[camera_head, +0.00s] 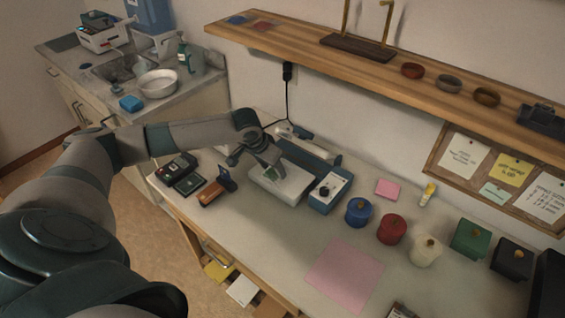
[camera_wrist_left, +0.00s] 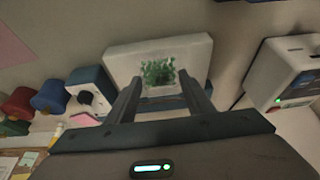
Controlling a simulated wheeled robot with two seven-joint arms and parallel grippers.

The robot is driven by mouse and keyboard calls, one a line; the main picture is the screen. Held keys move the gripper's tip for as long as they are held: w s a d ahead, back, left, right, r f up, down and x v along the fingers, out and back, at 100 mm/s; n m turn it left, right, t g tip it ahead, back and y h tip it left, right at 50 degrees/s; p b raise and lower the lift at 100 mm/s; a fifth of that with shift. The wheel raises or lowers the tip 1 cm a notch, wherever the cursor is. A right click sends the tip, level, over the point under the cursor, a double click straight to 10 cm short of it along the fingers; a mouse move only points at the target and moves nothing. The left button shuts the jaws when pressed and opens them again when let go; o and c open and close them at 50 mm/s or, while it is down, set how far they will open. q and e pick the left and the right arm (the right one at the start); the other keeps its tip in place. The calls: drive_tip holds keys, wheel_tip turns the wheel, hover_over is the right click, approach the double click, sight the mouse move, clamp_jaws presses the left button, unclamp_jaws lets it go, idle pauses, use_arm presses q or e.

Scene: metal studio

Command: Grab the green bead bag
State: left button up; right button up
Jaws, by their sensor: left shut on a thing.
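The green bead bag (camera_wrist_left: 158,72) shows between my left gripper's fingertips in the left wrist view. It lies over a white flat-topped device, and I cannot tell whether it touches the surface. In the head view the bag (camera_head: 270,174) is a small green patch under the fingertips. My left gripper (camera_head: 273,167) reaches down from the left over the white device (camera_head: 286,186) and is shut on the bag, partly hiding it in the head view. The same gripper shows in the left wrist view (camera_wrist_left: 157,80). My right gripper is not in view.
A blue-grey box with a dial (camera_head: 329,193) stands right of the white device. A pink sheet (camera_head: 344,276) lies in front. A wooden shelf (camera_head: 300,45) hangs above.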

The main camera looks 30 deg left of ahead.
use_arm(q)
drive_tip(key=s+b, duration=0.2)
drive_tip(key=s, duration=0.8)
drive_tip(key=shift+s+a, duration=0.25)
drive_tip(key=shift+a, duration=0.15)
